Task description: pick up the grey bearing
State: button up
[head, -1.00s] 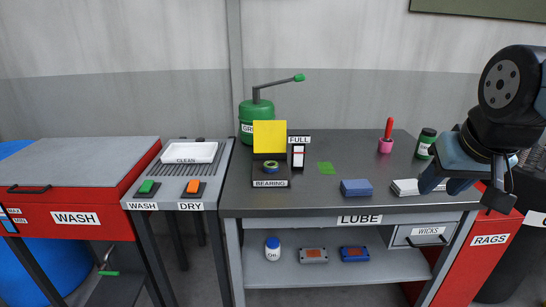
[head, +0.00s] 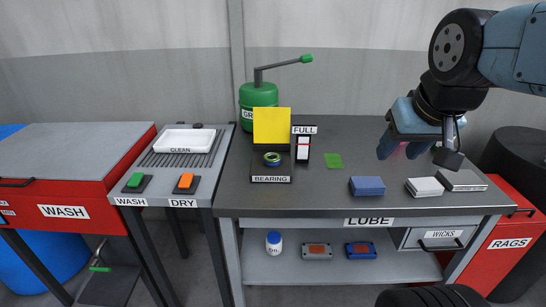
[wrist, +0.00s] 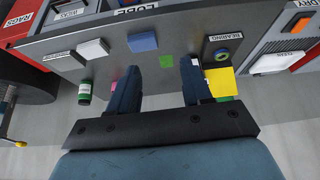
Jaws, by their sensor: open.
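The bearing is a small ring with blue and green tones (head: 272,158); no plain grey one is clear. It sits in a black holder labelled BEARING (head: 271,174), in front of an upright yellow panel (head: 271,126). The ring also shows in the wrist view (wrist: 222,54), right of the fingers. My gripper (head: 418,153) is open and empty above the right part of the bench, well right of the bearing. In the wrist view, a gap shows between the fingers (wrist: 164,72).
The LUBE bench (head: 310,195) holds a blue block (head: 367,186), white block (head: 424,187), FULL gauge (head: 303,147), green patch (head: 333,161) and green grease pump (head: 258,100). Wash and dry buttons stand left. The bench between bearing and blue block is mostly clear.

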jog(key=shift+o, duration=0.7)
jog(key=shift+w+d, duration=0.2)
jog(key=shift+w, duration=0.15)
jog(key=o, duration=0.6)
jog(key=w+d+t+h, duration=0.1)
jog(key=w, duration=0.3)
jog(key=w+d+n+t+h, duration=0.1)
jog(key=w, duration=0.4)
jog(key=w+d, duration=0.1)
jog(key=w, duration=0.4)
jog(key=shift+f+n+t+h, duration=0.4)
jog(key=w+f+n+t+y, duration=0.1)
jog(key=w+f+n+t, duration=0.15)
jog(key=w, duration=0.65)
jog(key=n+g+y, duration=0.5)
jog(key=n+y, duration=0.3)
jog(key=y, duration=0.6)
send_near(272, 157)
jog(key=a, duration=0.1)
jog(key=w+a, duration=0.1)
jog(key=a+f, duration=0.1)
jog(key=shift+w+a+t, duration=0.2)
jog(key=shift+t, duration=0.15)
jog(key=shift+f+x, duration=0.15)
jog(key=shift+x, duration=1.2)
jog(key=shift+f+x, duration=0.15)
jog(key=shift+x, duration=1.15)
